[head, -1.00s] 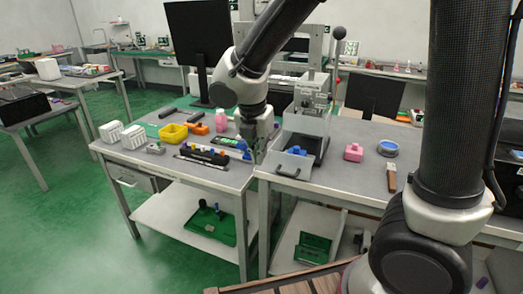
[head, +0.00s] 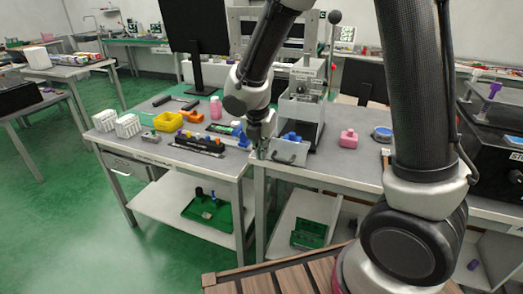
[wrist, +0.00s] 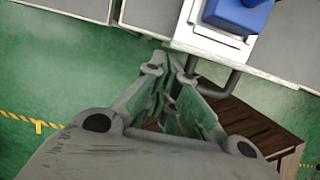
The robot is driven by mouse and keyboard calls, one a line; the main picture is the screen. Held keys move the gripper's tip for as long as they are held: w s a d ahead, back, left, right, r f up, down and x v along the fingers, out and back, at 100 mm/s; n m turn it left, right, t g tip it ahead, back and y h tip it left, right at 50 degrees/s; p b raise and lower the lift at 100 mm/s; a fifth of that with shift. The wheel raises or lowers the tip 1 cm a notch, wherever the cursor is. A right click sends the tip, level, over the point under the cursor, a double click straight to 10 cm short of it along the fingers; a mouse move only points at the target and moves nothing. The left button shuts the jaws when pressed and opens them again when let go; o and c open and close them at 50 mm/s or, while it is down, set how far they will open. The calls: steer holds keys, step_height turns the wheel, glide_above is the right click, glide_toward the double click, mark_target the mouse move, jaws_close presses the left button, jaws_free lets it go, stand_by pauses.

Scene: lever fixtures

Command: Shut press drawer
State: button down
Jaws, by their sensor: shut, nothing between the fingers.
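The press (head: 303,100) stands on the bench with its black-knobbed lever upright. Its clear-fronted drawer (head: 286,150) is out at the front, near the bench edge, with a dark handle on its face. A blue block (head: 291,137) sits in the drawer. In the wrist view the drawer (wrist: 215,42) is at the top, with the blue block (wrist: 238,14) and the grey handle (wrist: 216,72). My gripper (head: 259,152) is shut and empty, just left of the drawer front. In the wrist view its fingertips (wrist: 171,64) are beside the handle; I cannot tell whether they touch it.
A yellow bin (head: 168,121), white racks (head: 127,125) and a pink bottle (head: 215,108) stand on the left bench. A pink block (head: 348,137) lies right of the press. A brown slatted wooden surface (head: 275,272) is low in front. Green floor is open at left.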

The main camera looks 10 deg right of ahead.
steer(key=w+d, duration=0.2)
steer(key=w, duration=0.1)
steer(key=w+d, duration=0.3)
steer(key=w, duration=0.1)
steer(key=w+d, duration=0.2)
steer(key=w, duration=0.1)
steer(key=shift+w+d, duration=0.35)
steer(key=shift+w, duration=0.05)
steer(key=shift+w+d+r, duration=0.1)
steer(key=shift+w+d, duration=0.05)
steer(key=shift+w, duration=0.05)
